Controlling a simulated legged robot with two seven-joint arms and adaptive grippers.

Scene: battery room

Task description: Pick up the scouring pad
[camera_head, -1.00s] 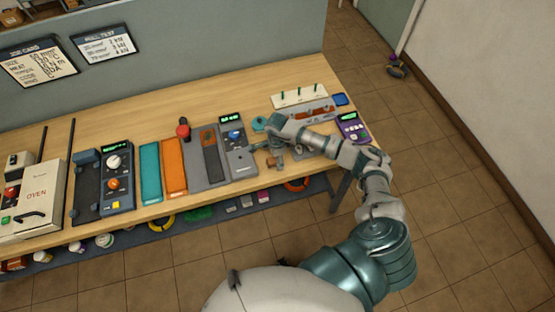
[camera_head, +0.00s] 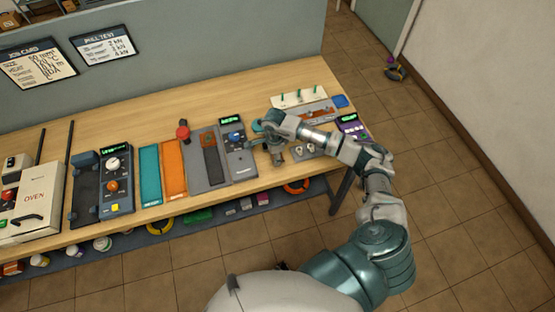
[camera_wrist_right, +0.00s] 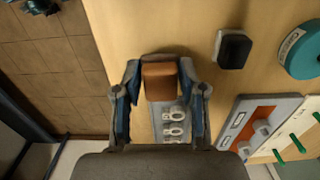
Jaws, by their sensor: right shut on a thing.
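My right gripper (camera_head: 270,150) is over the right part of the bench, beside the grey device with a green display. In the right wrist view its two blue-lined fingers (camera_wrist_right: 160,92) are shut on a small orange-brown block, which I take to be the scouring pad (camera_wrist_right: 160,80). The pad sits between the fingertips with its brown face toward the wrist camera. In the head view the hand hides most of it, and I cannot tell how far it is above the bench. My left gripper is not in view.
Near the hand are a teal roll (camera_wrist_right: 300,52), a black block (camera_wrist_right: 233,48), metal lugs (camera_wrist_right: 174,125) and a board with green pegs (camera_head: 299,97). Devices (camera_head: 104,178) and coloured strips (camera_head: 162,172) line the bench to the left. The back strip of wood is clear.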

